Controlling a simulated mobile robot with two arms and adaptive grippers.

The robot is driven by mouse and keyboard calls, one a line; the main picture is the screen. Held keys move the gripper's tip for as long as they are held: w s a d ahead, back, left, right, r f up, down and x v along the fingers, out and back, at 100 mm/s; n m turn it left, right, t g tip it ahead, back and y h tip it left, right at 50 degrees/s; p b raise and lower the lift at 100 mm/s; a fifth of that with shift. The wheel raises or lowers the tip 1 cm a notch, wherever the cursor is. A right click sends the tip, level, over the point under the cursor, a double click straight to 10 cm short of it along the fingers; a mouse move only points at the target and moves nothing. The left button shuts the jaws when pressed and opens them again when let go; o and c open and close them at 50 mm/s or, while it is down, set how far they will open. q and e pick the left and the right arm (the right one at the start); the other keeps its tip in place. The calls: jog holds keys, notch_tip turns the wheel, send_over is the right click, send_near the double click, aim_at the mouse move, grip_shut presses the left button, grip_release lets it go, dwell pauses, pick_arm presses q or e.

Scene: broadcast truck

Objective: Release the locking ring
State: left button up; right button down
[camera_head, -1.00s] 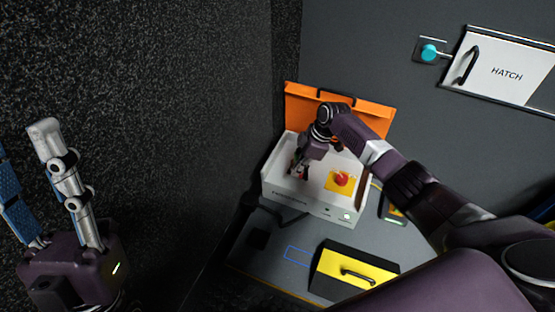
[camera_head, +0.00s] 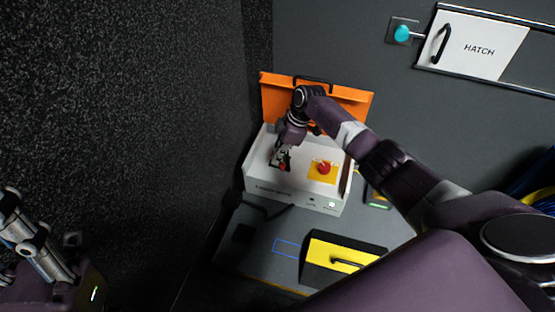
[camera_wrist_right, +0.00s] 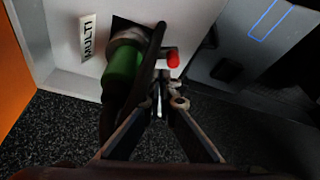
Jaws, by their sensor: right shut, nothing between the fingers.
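In the wrist view, a green plug (camera_wrist_right: 122,72) sits at the box's wall beside a white label reading MULTI (camera_wrist_right: 88,38). A grey collar (camera_wrist_right: 126,36), which looks like the locking ring, is around its upper end. A red-tipped lever (camera_wrist_right: 172,59) sticks out to the right of the plug. My right gripper (camera_wrist_right: 167,98) is shut and empty, its fingertips just below the red tip; contact cannot be told. In the head view my right gripper (camera_head: 281,163) is at the left part of the white box (camera_head: 290,190). My left gripper (camera_head: 28,235) is at lower left, partly cut off.
The box has an open orange lid (camera_head: 345,97) and a red button on a yellow plate (camera_head: 315,172). A yellow-black case (camera_head: 342,254) stands in front on the grey table (camera_head: 255,255). A dark wall (camera_head: 130,130) rises left; a hatch (camera_head: 475,45) is at upper right.

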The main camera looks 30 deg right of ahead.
jog(key=shift+r, duration=0.1)
dwell(0.3)
jog(key=v, duration=1.2)
jog(key=shift+d, duration=0.1)
